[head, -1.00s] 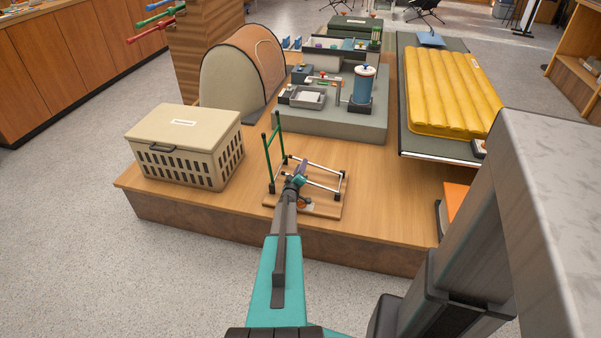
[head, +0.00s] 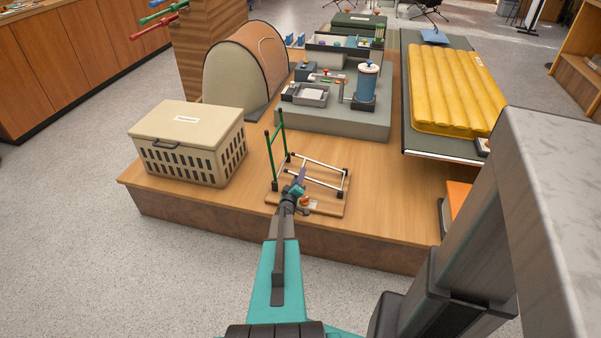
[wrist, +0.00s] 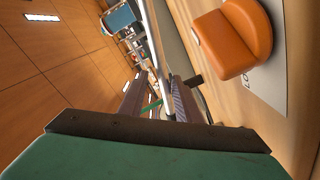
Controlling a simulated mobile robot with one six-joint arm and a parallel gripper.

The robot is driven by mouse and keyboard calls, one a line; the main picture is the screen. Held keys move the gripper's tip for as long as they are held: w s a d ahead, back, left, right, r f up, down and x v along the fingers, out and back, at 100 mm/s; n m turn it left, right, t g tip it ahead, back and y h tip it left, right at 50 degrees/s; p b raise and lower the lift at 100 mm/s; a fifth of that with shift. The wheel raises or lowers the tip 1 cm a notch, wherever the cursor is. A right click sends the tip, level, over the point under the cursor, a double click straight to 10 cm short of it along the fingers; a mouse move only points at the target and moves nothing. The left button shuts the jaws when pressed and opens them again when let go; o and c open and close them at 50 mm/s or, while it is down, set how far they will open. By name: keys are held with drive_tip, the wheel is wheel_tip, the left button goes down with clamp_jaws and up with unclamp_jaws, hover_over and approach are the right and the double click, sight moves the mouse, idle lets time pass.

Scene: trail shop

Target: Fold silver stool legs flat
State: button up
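The folding stool sits upside down on a wooden board (head: 328,208) near the platform's front edge. Its silver legs (head: 322,163) stand up from the board as a low bar frame. A green leg frame (head: 281,135) stands upright at the left, taller than the silver one. My gripper (head: 300,174) is at the near side of the silver legs, low over the board. In the wrist view its two dark fingers (wrist: 158,102) are apart, with a green bar visible beyond the gap. I cannot tell whether a finger touches the silver leg.
An orange knob-like block (wrist: 232,40) is on the board close to my gripper. A beige crate (head: 189,142) stands at left, a grey display base (head: 340,122) with small gear behind, and a yellow mat (head: 455,90) at right. Bare platform lies right of the stool.

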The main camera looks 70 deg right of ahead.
drive_tip(key=shift+s+a, duration=0.15)
drive_tip(key=shift+a, duration=1.2)
drive_tip(key=shift+s+a, duration=0.1)
drive_tip(key=shift+a, duration=1.25)
